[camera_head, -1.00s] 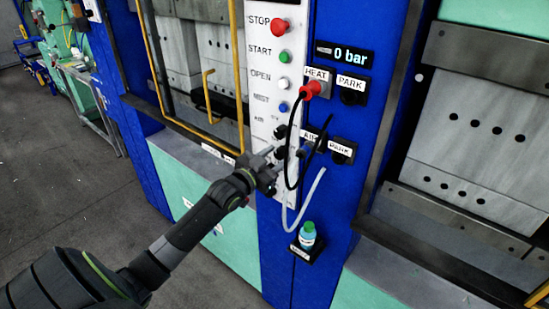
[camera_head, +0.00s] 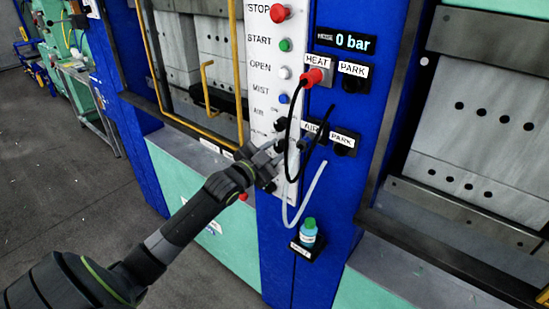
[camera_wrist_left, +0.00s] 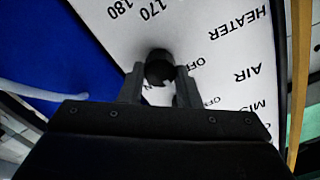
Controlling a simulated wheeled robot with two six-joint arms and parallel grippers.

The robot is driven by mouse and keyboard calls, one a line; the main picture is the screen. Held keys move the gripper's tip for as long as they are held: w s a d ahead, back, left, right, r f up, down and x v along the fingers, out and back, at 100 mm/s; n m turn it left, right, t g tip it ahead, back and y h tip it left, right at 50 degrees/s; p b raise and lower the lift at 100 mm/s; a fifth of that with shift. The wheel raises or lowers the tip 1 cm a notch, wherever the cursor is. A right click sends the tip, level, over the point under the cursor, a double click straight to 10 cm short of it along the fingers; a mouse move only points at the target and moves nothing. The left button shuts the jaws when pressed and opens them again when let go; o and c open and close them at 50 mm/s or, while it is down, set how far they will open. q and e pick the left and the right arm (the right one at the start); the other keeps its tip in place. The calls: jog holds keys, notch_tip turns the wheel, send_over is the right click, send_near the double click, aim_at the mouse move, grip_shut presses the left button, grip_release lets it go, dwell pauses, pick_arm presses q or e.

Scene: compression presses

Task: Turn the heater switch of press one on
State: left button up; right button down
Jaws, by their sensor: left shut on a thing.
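The heater switch is a small black knob (camera_wrist_left: 160,68) on the white control panel of the press. In the left wrist view it lies in line with the printed word HEATER and beside the word ON. My left gripper (camera_wrist_left: 159,88) is shut on this knob, one finger on each side. In the head view my left gripper (camera_head: 276,158) is at the lower part of the white panel (camera_head: 262,63) and covers the knob. The switch's exact angle is hard to tell. My right gripper is in neither view.
A red HEAT plug (camera_head: 312,77) with a black cable hangs close by my gripper, beside PARK sockets (camera_head: 352,83). A pale hose (camera_head: 308,192) loops below. A small bottle (camera_head: 308,232) stands on a bracket. A yellow rail (camera_head: 237,75) runs at left.

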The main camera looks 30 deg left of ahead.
pick_arm(q)
jog(key=m+b, duration=0.2)
jog(key=m, duration=0.1)
jog(key=m+b, duration=0.1)
jog(key=shift+f+m, duration=0.25)
jog(key=shift+m, duration=0.05)
jog(key=shift+r+m+b, duration=0.1)
jog(key=shift+m+b, duration=1.2)
jog(key=shift+m, duration=0.3)
jog(key=o, duration=1)
jog(key=shift+r, duration=0.1)
jog(key=shift+s+a+p, duration=0.2)
jog(key=shift+s+p, duration=0.15)
jog(key=shift+s, duration=2.55)
jog(key=shift+s+a+p, duration=0.2)
jog(key=shift+s+p, duration=0.1)
jog(key=shift+s, duration=2.6)
jog(key=shift+s+a+p, duration=0.2)
jog(key=shift+s+p, duration=0.15)
jog(key=shift+s, duration=2.55)
